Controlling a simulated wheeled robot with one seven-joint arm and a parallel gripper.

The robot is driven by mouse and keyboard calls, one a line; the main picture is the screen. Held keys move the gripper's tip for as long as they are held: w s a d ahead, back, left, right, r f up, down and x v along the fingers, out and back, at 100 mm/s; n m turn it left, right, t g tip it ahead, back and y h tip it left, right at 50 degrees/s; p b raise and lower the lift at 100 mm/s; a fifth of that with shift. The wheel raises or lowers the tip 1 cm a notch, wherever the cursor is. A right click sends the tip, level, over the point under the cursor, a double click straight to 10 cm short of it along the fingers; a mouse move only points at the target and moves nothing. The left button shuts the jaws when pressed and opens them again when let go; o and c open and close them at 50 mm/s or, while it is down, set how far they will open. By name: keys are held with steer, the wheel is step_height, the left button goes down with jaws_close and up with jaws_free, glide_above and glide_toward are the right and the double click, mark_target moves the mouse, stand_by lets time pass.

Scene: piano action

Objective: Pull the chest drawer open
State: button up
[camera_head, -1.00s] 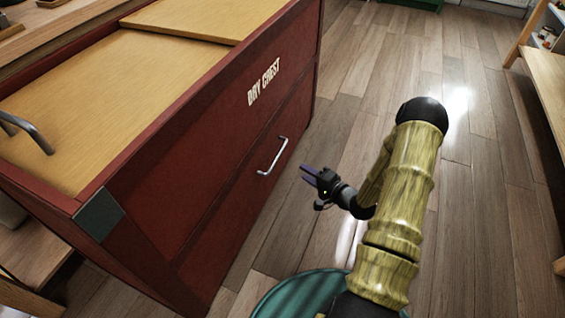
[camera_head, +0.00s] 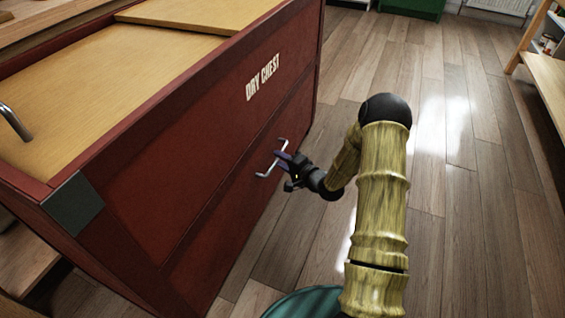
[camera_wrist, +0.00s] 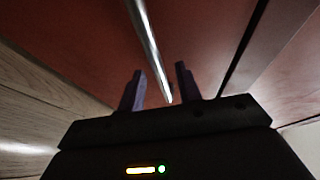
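The red dry chest (camera_head: 215,150) stands at the left, and its drawer front (camera_head: 235,205) sits flush below a seam. A metal bar handle (camera_head: 265,174) is fixed to the drawer front. My gripper (camera_head: 280,161) is at the handle. In the wrist view the handle (camera_wrist: 147,45) runs down from the top and ends between the two purple fingers of my gripper (camera_wrist: 160,85). The fingers are apart, with a gap on each side of the bar. The drawer looks shut.
The wooden floor (camera_head: 440,200) to the right of the chest is clear. A wooden shelf unit (camera_head: 545,75) stands at the far right. A green cabinet (camera_head: 412,8) is at the back. A second metal handle (camera_head: 14,122) is on the chest's top.

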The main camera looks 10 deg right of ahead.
jaws_close()
